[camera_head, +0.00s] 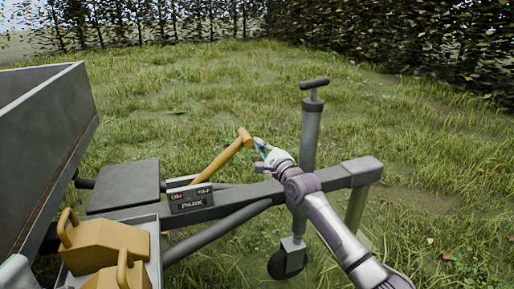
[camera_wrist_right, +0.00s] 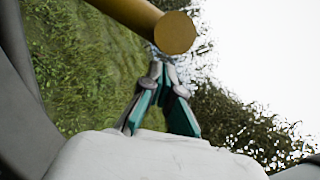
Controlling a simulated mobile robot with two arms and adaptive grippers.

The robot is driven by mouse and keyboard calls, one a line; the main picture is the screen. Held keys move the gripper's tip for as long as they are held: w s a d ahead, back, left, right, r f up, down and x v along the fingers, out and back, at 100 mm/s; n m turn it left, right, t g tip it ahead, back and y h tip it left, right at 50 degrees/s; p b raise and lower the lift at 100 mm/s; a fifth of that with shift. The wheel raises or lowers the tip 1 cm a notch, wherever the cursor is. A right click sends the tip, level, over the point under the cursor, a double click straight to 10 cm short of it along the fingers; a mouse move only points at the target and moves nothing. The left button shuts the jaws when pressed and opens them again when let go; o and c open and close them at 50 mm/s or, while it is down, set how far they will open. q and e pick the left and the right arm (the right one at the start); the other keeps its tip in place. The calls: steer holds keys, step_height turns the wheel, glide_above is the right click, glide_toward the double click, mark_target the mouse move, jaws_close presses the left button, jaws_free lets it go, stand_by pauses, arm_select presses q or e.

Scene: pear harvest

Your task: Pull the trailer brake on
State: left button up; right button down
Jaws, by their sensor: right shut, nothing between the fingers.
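The brake lever (camera_head: 222,160) is a yellow bar with a short cross-grip at its top. It slants up and to the right from the drawbar, beside a dark plate (camera_head: 190,199) marked ON, OFF and PARK. My right gripper (camera_head: 260,147) is just right of the lever's grip. In the right wrist view the round end of the yellow grip (camera_wrist_right: 175,33) is right ahead of the fingertips (camera_wrist_right: 163,62). The teal fingers come together at their tips with nothing between them. I cannot tell whether they touch the grip.
The grey drawbar (camera_head: 245,194) runs to the jockey wheel post (camera_head: 312,130), which stands close behind my right wrist. Yellow wheel chocks (camera_head: 103,246) sit in a tray at lower left. The trailer's grey side wall (camera_head: 60,130) is at left. Grass lies beyond, with hedges behind.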

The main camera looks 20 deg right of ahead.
steer(key=shift+a+r, duration=0.2)
steer(key=shift+a, duration=0.15)
